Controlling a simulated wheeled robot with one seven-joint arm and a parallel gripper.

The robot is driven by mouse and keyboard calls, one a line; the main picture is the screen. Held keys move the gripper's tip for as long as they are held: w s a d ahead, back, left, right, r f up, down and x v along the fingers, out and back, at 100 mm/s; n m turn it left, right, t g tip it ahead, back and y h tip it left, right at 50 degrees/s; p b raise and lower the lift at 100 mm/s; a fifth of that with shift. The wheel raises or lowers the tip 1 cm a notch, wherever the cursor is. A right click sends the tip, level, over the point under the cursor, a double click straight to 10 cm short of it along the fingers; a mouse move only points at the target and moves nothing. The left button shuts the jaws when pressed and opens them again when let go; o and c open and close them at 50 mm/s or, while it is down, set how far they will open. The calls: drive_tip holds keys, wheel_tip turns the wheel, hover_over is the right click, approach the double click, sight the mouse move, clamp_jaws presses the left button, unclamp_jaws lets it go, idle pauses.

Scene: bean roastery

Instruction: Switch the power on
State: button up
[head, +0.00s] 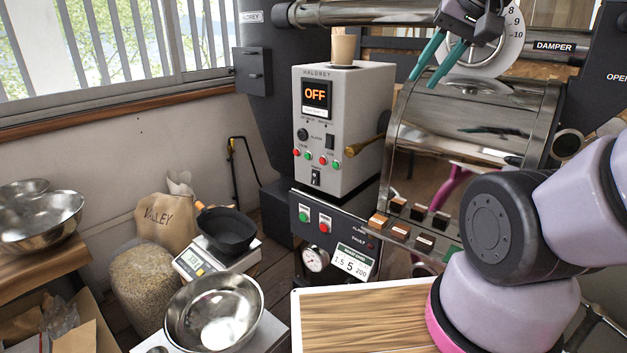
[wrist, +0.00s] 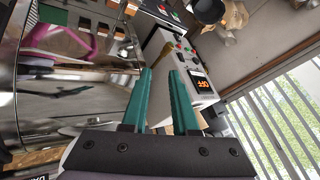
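The pale grey control box (head: 347,95) stands left of the roaster drum, its display (head: 316,98) reading OFF in orange. Its front has a black knob (head: 302,135), a dark rocker-like switch (head: 330,142), a row of red and green buttons, and a small toggle switch (head: 316,178) low down. Which one is the power switch is too small to read. My gripper (head: 423,81) has two teal fingers, apart and empty, above the drum and right of the box. In the wrist view the fingers (wrist: 162,72) point toward the box (wrist: 166,45), and the OFF display (wrist: 202,85) shows right of them.
A brass handle (head: 366,146) sticks out between box and drum. Below the box, a dark panel (head: 328,232) has a green and a red button and a gauge. A damper dial (head: 486,45) is behind my gripper. Bowls, a scale (head: 203,262) and a sack (head: 166,221) stand at left.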

clamp_jaws()
idle(1.4)
